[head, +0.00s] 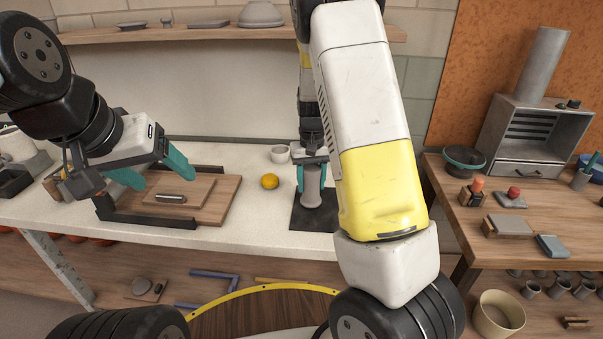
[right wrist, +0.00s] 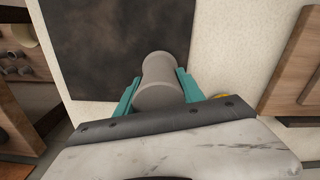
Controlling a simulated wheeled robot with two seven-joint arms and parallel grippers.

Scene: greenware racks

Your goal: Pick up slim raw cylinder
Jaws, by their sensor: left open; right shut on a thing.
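The slim raw cylinder (head: 312,190) is plain grey and stands at the dark mat (head: 301,220) on the white counter; it looks upright. My right gripper (head: 312,180) is shut around it, with a teal finger on either side. In the right wrist view the cylinder (right wrist: 160,70) lies between the two teal fingers (right wrist: 158,92), with the dark mat (right wrist: 100,40) behind it. Whether its base touches the mat is hard to tell. My left gripper (head: 165,183) is open and empty, above a wooden board at the left.
The wooden board (head: 217,198) in a dark frame carries a small metal-topped tool. A wooden table (head: 460,225) with several items is at the right. A shelf (head: 220,35) hangs behind.

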